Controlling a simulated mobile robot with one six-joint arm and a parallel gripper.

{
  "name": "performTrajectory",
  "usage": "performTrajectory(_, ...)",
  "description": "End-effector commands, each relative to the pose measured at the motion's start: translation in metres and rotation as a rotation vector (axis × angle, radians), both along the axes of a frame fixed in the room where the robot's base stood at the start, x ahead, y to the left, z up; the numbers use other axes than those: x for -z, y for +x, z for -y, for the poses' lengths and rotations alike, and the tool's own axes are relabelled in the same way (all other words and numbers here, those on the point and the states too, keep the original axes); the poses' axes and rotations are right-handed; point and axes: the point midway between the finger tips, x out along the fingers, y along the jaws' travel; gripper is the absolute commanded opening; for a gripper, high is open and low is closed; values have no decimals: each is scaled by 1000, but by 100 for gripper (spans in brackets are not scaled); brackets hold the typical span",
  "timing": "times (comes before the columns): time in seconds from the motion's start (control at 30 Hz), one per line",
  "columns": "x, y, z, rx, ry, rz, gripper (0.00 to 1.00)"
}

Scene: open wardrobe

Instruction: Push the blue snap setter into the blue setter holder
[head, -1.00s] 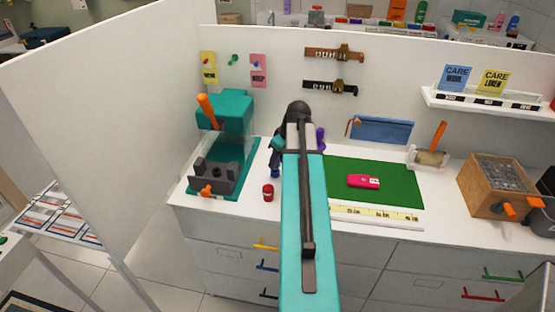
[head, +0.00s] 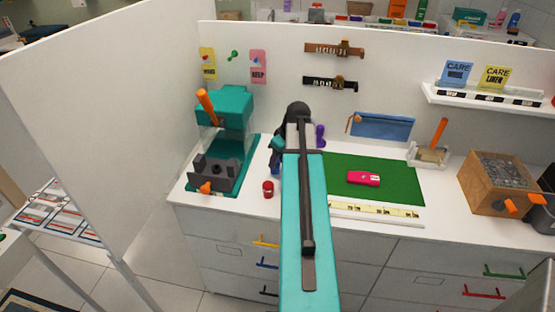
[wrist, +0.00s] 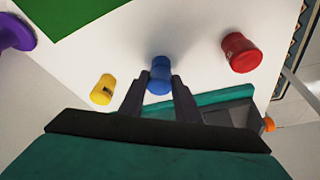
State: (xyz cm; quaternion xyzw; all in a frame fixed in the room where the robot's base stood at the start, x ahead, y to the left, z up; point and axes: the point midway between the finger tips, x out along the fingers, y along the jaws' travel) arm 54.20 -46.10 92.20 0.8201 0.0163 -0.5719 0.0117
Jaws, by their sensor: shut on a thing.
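My gripper (wrist: 157,92) is low over the white worktop in the wrist view, its two dark fingers on either side of a blue cylindrical piece (wrist: 160,73). It is shut on this piece, which I take to be the blue snap setter. The blue shows a wider end and a narrower part; I cannot tell where the setter ends and whether a blue holder is around it. In the head view my arm hides most of this spot, with a little blue (head: 275,170) at its left edge.
A red cylinder (wrist: 241,52) and a yellow one (wrist: 103,89) stand on either side. The teal press (head: 225,110) is to the left. A green mat (head: 400,180) with a pink object (head: 363,178) lies to the right. A purple piece (head: 320,132) is behind my arm.

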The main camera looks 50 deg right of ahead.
Motion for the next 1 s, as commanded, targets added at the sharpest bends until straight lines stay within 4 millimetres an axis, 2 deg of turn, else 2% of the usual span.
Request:
performTrajectory(0.43,8,0,0,0,0,0,3)
performTrajectory(0.47,7,0,0,0,0,0,35)
performTrajectory(0.57,7,0,0,0,0,0,52)
performTrajectory(1.0,4,-1,0,0,-1,0,52)
